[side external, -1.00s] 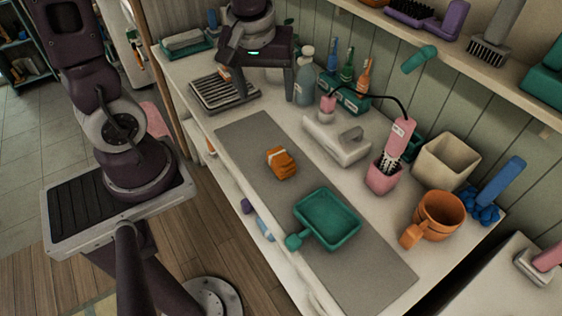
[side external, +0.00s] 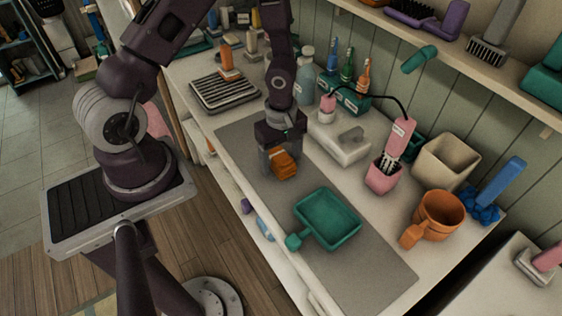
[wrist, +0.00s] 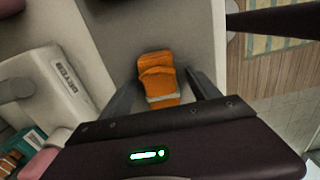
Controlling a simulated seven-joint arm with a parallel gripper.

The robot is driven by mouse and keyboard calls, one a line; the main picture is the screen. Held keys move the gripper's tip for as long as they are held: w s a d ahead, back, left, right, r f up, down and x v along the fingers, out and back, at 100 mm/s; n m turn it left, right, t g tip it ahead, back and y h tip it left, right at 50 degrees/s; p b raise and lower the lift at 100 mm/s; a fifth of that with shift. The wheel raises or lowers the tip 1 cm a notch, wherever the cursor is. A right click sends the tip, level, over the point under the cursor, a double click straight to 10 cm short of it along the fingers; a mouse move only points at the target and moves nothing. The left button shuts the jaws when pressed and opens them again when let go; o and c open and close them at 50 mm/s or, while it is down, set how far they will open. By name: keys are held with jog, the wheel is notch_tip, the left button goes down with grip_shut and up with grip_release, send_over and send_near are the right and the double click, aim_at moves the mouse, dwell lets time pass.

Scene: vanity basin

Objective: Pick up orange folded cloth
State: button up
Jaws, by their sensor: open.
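The orange folded cloth (side external: 284,165) lies on the grey mat (side external: 362,268) on the counter. A pale band shows across it in the wrist view (wrist: 157,78). My gripper (side external: 282,158) is pointed down right over the cloth, and its fingers partly hide it in the side view. In the wrist view my gripper (wrist: 164,92) is open, with one finger on each side of the cloth and a visible gap to it. I cannot tell how far the fingertips are above the mat.
A teal dustpan-like tray (side external: 328,218) lies on the mat in front of the cloth. A striped rack (side external: 224,92) is behind. A pink holder (side external: 383,177) and an orange mug (side external: 438,216) stand further right.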

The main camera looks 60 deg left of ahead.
aim_at(281, 158)
jog(key=shift+c, duration=0.4)
grip_shut()
notch_tip(281, 158, up, 10)
jog(key=shift+r, duration=0.1)
jog(key=c, duration=0.8)
grip_release()
grip_shut()
